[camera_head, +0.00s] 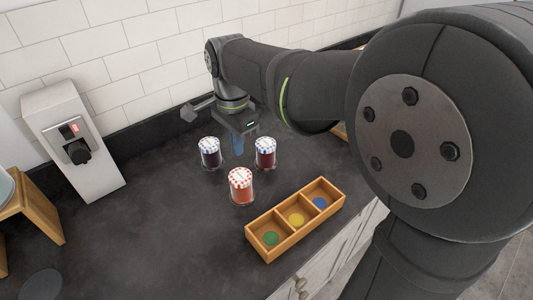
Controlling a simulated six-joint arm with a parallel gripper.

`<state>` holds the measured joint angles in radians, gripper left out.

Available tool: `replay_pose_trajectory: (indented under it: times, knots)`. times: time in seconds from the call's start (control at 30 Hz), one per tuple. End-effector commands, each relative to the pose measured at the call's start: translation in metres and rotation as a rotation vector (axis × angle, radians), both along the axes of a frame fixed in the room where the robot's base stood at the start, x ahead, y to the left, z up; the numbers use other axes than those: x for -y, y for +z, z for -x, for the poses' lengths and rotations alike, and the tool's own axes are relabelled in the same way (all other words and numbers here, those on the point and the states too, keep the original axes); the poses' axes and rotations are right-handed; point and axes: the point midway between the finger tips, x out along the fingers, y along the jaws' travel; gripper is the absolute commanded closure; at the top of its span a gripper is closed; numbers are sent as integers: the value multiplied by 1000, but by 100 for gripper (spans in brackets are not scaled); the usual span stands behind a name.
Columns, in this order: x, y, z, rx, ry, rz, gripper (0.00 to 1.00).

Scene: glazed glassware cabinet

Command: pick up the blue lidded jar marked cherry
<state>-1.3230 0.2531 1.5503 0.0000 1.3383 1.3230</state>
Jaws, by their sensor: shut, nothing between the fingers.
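Two jars with blue-and-white checked lids stand upright on the dark counter: a left one with very dark contents (209,154) and a right one with dark red contents (265,154). A third jar with a red-and-white checked lid and orange-red contents (241,188) stands in front of them. No writing is readable, so I cannot tell which blue-lidded jar is marked cherry. My gripper (237,148) points down, shut and empty, at or behind the gap between the two blue-lidded jars. Its bluish fingers are small in view, and their height above the counter is unclear.
A wooden tray (248,239) with three compartments lies at the counter's front edge, with green, yellow and blue discs inside. A pale dispenser (60,110) and wooden stand (40,212) are at left. The counter between them and the jars is clear. A tiled wall is behind.

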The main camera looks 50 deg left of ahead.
Motion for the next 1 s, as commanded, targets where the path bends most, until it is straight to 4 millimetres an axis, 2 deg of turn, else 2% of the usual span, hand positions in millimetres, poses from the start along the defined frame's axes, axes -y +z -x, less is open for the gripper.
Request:
replay_pose_trajectory:
  times: [0.07, 0.4, 0.5, 0.83, 1.0]
  knots:
    - [0, 0, 0, 0, 0, 0, 100]
    - [0, 0, 0, 0, 0, 0, 35]
    - [0, 0, 0, 0, 0, 0, 19]
    - [-2, 1, -2, 0, 26, -1, 19]
    - [-10, 8, -17, 0, 216, 0, 19]
